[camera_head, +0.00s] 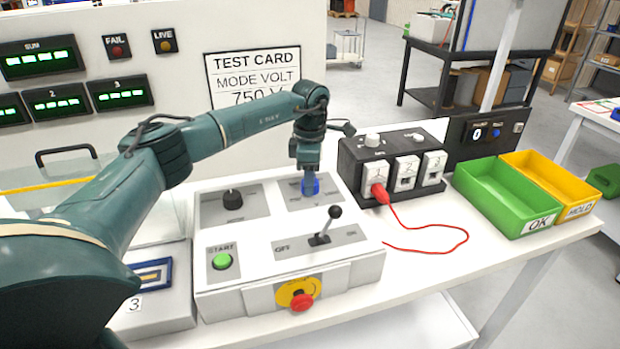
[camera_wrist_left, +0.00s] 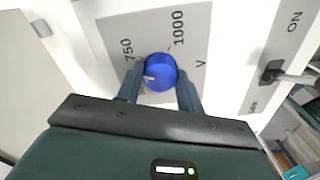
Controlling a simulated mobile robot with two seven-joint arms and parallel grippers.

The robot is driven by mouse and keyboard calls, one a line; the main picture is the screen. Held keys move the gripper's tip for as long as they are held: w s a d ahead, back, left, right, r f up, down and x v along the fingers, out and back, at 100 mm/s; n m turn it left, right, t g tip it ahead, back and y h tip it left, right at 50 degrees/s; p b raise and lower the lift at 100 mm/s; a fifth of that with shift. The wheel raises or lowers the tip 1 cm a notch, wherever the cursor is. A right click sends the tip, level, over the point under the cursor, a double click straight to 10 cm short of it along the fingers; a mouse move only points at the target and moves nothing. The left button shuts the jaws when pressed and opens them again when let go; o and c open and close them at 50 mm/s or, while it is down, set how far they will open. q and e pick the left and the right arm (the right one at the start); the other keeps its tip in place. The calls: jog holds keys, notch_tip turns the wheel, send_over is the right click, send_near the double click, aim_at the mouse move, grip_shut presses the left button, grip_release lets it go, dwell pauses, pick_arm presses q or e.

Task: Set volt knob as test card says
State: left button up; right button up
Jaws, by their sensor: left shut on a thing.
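The blue volt knob (camera_head: 311,188) is on a grey plate at the back right of the white control box. In the left wrist view the knob (camera_wrist_left: 161,68) sits below the labels 750 and 1000, with a V to its right. A pale mark on the knob is at its lower left, near a label mostly hidden by a finger. My left gripper (camera_head: 310,183) points down and is shut on the knob, one finger on each side. The test card (camera_head: 252,72) on the panel reads MODE VOLT and 750 V, its lower part hidden by my arm. My right gripper is not in view.
The box also carries a black knob (camera_head: 232,199), a lever (camera_head: 325,228), a green START button (camera_head: 222,261) and a red stop button (camera_head: 301,302). A black socket block (camera_head: 350,160) with a red cable (camera_head: 430,251) stands right, beside the green OK bin (camera_head: 497,205).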

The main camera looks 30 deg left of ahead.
pick_arm(q)
jog(key=shift+m, duration=1.7)
jog(key=shift+r+m, duration=0.1)
jog(key=shift+m, duration=0.2)
jog(key=o, duration=1)
